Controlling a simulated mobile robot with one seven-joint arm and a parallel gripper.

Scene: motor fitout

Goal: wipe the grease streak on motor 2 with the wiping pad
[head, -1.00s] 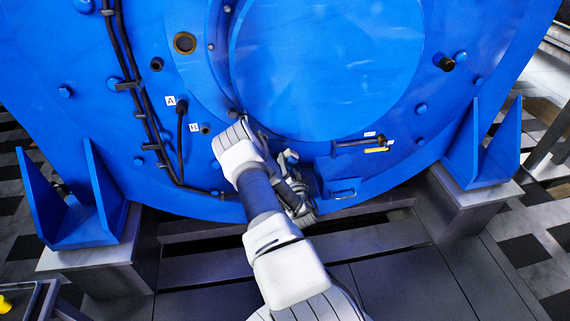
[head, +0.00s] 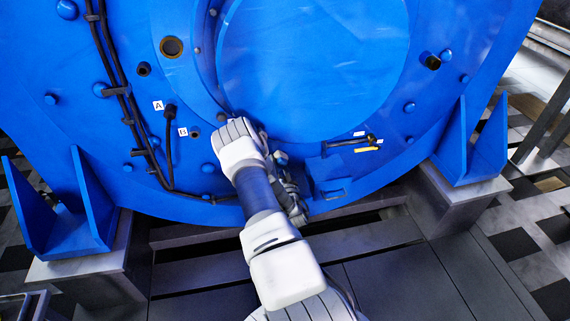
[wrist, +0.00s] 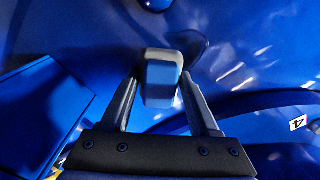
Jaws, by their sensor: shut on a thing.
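A large blue motor (head: 310,70) fills the upper part of the head view; no motor number is readable on it. In the wrist view my gripper (wrist: 160,84) is shut on a small block-shaped wiping pad (wrist: 162,80), pale grey at the edge with a blue face. The pad is close to the blue surface; I cannot tell whether it touches. In the head view my arm covers most of my gripper, at the lower part of the motor. I cannot make out a grease streak; the wrist view shows only pale, shiny patches on the blue.
Black cables (head: 125,100) run down the motor's left side, beside labelled ports A (head: 158,105) and B (head: 182,132). A dark handle with a yellow tag (head: 367,149) sticks out at right. Blue feet (head: 85,215) rest on grey blocks. In the wrist view a blue box (wrist: 40,115) stands at left.

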